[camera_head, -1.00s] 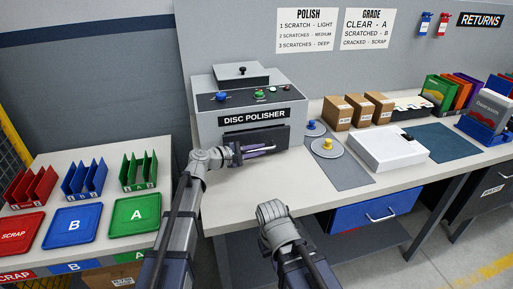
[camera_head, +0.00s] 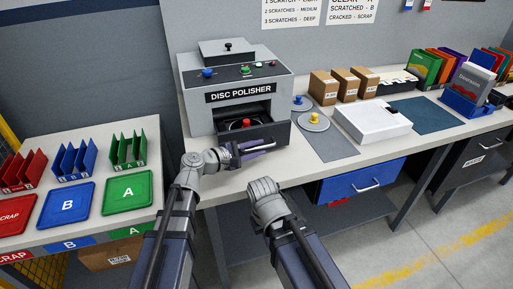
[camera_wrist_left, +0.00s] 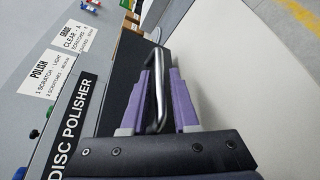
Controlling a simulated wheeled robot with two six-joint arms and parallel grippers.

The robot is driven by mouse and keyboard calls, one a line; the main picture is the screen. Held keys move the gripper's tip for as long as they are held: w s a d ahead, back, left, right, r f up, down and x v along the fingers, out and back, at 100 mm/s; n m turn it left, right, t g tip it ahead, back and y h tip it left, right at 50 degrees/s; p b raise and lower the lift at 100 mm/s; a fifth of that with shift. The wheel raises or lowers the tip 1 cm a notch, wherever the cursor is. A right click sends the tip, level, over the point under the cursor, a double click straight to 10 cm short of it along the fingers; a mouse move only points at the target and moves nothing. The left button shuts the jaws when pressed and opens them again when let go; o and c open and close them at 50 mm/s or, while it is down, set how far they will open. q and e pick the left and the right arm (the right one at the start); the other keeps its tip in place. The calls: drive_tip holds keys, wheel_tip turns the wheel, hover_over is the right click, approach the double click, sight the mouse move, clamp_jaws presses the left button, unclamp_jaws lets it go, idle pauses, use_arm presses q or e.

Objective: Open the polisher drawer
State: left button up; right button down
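The grey disc polisher (camera_head: 232,85) stands on the bench. Its dark drawer (camera_head: 270,132) is slid out toward me, and a round tray part with a red centre (camera_head: 246,123) shows inside. My left gripper (camera_head: 262,147) is at the drawer's front. In the left wrist view its two purple fingers (camera_wrist_left: 166,92) lie on either side of the metal bar handle (camera_wrist_left: 160,75), closed about it. My right arm is folded in front of the bench, and its fingers do not show.
Grey pads with a blue knob (camera_head: 298,99) and a yellow knob (camera_head: 314,118) lie right of the polisher. A white box (camera_head: 372,122) is further right. Red, blue and green trays (camera_head: 127,193) are on the left table. A blue drawer (camera_head: 360,182) hangs under the bench.

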use_arm(q)
drive_tip(key=shift+o, duration=1)
drive_tip(key=shift+p+v, duration=0.85)
drive_tip(key=shift+v, duration=3.05)
drive_tip(key=shift+f, duration=0.1)
